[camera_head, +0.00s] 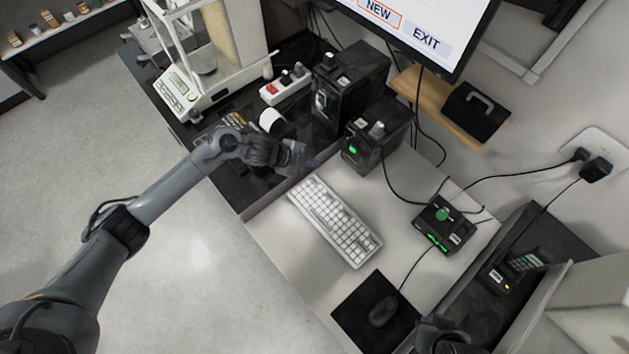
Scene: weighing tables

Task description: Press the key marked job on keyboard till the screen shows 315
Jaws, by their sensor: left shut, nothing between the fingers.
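A white keyboard (335,222) lies on the light desk in the middle of the view. Its key markings are too small to read, so I cannot tell which key is job. The screen (415,22) is cut off at the top; its visible part shows NEW and EXIT, and no 315 is in sight. My left gripper (298,158) is shut and empty, just beyond the keyboard's upper left end, near the dark desk section. Its height above the desk is hard to tell. A dark part of my right arm (440,336) shows at the bottom edge; its fingers are not clear.
A mouse (383,312) lies on a black pad (352,305) below the keyboard. A small black box with green lights (444,224) stands right of it. Two black printers (347,82) (379,130) stand behind. A balance (196,85) is at upper left. Cables cross the right side.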

